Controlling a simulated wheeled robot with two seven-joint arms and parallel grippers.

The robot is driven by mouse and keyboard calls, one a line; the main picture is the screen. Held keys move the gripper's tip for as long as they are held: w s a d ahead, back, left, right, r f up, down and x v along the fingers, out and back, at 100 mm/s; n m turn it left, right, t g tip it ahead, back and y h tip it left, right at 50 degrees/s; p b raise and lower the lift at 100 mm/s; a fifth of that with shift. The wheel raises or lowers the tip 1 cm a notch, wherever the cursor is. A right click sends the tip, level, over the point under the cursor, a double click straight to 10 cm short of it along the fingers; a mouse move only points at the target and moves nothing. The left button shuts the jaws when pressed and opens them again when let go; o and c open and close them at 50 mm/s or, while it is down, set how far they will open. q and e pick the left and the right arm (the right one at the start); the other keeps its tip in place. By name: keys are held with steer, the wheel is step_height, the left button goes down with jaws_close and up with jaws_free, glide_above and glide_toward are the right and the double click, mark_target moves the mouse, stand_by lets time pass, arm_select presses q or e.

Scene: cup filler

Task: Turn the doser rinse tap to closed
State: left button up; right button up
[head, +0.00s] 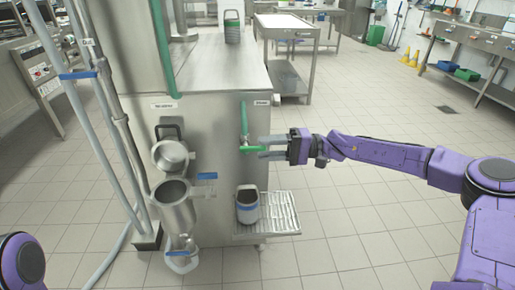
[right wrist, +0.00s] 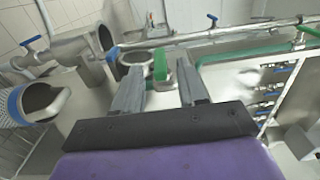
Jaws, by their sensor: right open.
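The doser rinse tap shows a green handle (head: 251,149) low on a green pipe (head: 244,118) on the front of the steel machine, under a small label. In the head view the handle lies crosswise to the pipe, its end toward my right gripper (head: 264,148). That gripper is open, one finger above the handle's level and one below. In the right wrist view the green handle (right wrist: 160,66) shows between the two finger tips, apparently not gripped. Contact cannot be told. My left gripper is out of view.
A steel funnel (head: 175,208) and a round cup-like part (head: 170,155) are on the machine's front at left. Grey pipes (head: 110,120) run at left.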

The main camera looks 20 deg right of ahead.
steer(key=v, duration=0.7)
steer(key=shift+d, duration=0.3)
